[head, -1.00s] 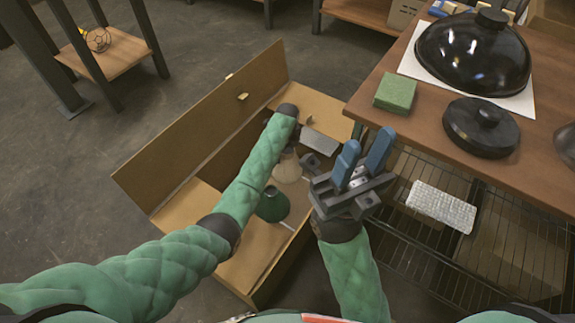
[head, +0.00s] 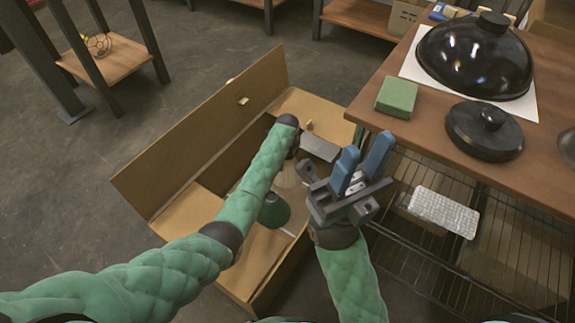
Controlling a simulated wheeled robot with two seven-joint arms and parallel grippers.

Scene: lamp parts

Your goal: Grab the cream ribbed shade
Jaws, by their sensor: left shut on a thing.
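The cream ribbed shade (head: 287,179) is inside the open cardboard box, partly hidden behind my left forearm. My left gripper (head: 293,152) reaches down into the box at the shade. It is shut on the shade, though its fingertips are mostly hidden by my wrist. My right gripper (head: 362,163) has blue fingers, spread apart and empty, over the right side of the box near the shelf unit.
A dark green shade (head: 274,211) and a grey block (head: 320,147) are also in the cardboard box (head: 190,140). The wooden tabletop (head: 430,110) at right carries a green block (head: 397,97), a black dome (head: 475,62) and a black lid (head: 484,130).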

